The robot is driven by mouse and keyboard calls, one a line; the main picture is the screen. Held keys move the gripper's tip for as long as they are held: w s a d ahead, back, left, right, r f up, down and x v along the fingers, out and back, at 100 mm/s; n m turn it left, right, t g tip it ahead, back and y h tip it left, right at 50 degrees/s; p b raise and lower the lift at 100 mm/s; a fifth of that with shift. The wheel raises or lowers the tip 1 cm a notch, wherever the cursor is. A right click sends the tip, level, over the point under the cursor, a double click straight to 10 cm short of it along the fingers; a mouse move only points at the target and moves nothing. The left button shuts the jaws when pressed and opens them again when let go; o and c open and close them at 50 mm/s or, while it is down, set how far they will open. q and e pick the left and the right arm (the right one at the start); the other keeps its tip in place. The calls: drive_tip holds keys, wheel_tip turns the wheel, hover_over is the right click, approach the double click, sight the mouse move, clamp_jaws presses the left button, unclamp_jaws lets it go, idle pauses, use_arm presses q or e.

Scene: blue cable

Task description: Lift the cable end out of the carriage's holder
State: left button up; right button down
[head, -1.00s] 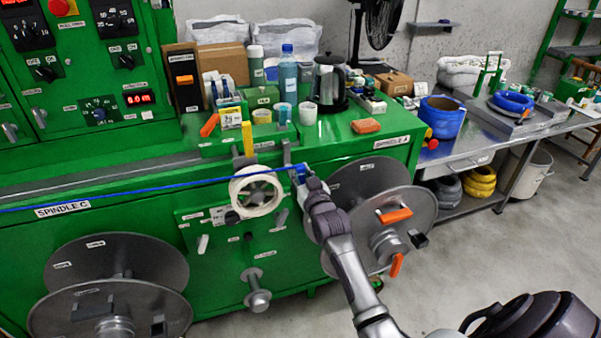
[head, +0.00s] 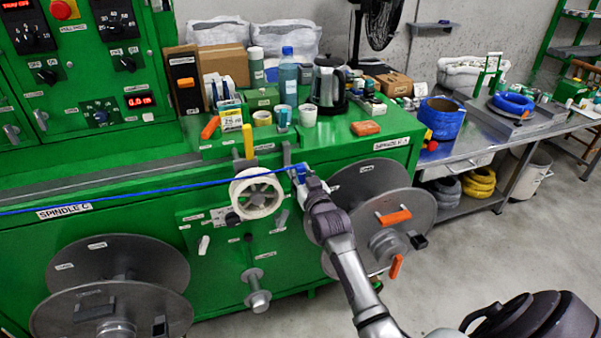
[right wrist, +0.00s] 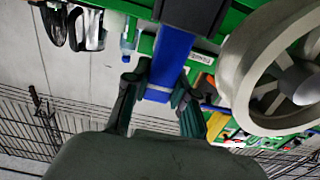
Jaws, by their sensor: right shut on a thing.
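The blue cable (head: 150,191) runs taut from the left edge, above the white roller (head: 256,194), to my right gripper (head: 301,175). In the right wrist view, my right gripper (right wrist: 160,100) has its fingers on both sides of the blue cable end (right wrist: 171,62) and is shut on it. A dark grey block (right wrist: 196,12), seemingly the carriage's holder, sits right at the cable end in that view. In the head view a grey upright bracket (head: 287,154) stands just behind the gripper. I cannot tell whether the cable end still touches the holder. My left gripper is not in view.
The roller (right wrist: 268,75) is close beside the right gripper. A large grey spool (head: 365,180) with orange handles is just right of the gripper. Bottles, cups and a kettle (head: 328,82) stand on the green machine top behind. Open floor lies at front right.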

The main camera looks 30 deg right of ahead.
sight(301, 167)
drive_tip(key=shift+r+p, duration=2.35)
drive_tip(key=shift+r, duration=0.35)
